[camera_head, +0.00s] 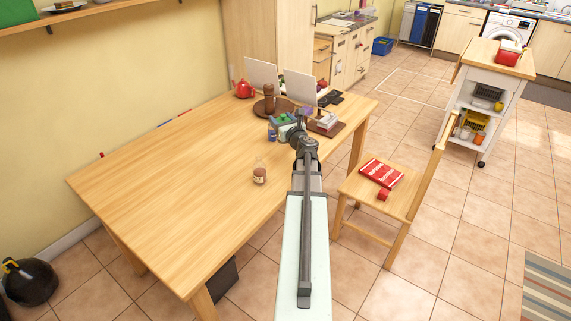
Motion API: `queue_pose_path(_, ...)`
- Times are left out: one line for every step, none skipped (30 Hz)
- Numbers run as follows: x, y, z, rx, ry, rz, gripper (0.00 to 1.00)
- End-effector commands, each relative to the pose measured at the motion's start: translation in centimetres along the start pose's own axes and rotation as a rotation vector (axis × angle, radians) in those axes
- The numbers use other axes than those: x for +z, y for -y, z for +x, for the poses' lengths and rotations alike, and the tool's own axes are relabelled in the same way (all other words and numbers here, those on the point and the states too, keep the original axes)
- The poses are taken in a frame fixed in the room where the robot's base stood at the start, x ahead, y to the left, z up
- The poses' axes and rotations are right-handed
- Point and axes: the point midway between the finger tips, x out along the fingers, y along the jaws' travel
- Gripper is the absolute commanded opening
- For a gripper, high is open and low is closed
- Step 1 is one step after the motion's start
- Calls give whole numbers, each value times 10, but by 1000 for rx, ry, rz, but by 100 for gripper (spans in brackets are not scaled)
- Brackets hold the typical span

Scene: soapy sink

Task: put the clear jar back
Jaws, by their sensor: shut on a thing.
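My arm reaches over the wooden table, and my gripper (300,127) is above its right far part, beside a cluster of small items. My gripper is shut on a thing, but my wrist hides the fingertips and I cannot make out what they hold. A small clear jar (259,173) with a brownish lower part stands upright on the table, to the left of my arm and nearer than the cluster. It is apart from my gripper. I cannot tell whether it is the clear jar of the task.
A brown mill (269,98) and a red teapot (245,89) stand farther back. The table's left part (170,170) is clear. A chair (400,208) stands right.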

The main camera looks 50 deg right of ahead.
Motion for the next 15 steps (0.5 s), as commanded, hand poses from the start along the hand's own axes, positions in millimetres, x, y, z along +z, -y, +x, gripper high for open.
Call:
queue_pose_path(0, 5, 0, -8, 1, 1, 0)
queue_pose_path(-1, 6, -1, -12, 0, 1, 0)
queue_pose_path(-3, 8, -1, -15, 0, 1, 0)
queue_pose_path(-6, 9, -1, -17, -1, 2, 0)
queue_pose_path(-9, 9, -1, -18, -1, 2, 0)
queue_pose_path(-14, 10, -1, -19, -1, 2, 0)
queue_pose_path(-18, 10, -1, -19, -2, 3, 0)
queue_pose_path(-23, 10, -1, -19, -2, 3, 0)
queue_pose_path(-29, 10, -1, -19, -2, 3, 0)
queue_pose_path(-33, 10, -1, -18, -2, 2, 0)
queue_pose_path(-38, 9, -1, -18, -2, 4, 0)
queue_pose_path(-43, 9, -1, -18, -2, 2, 0)
queue_pose_path(-47, 9, -1, -18, -2, 3, 0)
queue_pose_path(-50, 9, -1, -18, -1, 3, 0)
queue_pose_path(-53, 9, -1, -18, -1, 1, 0)
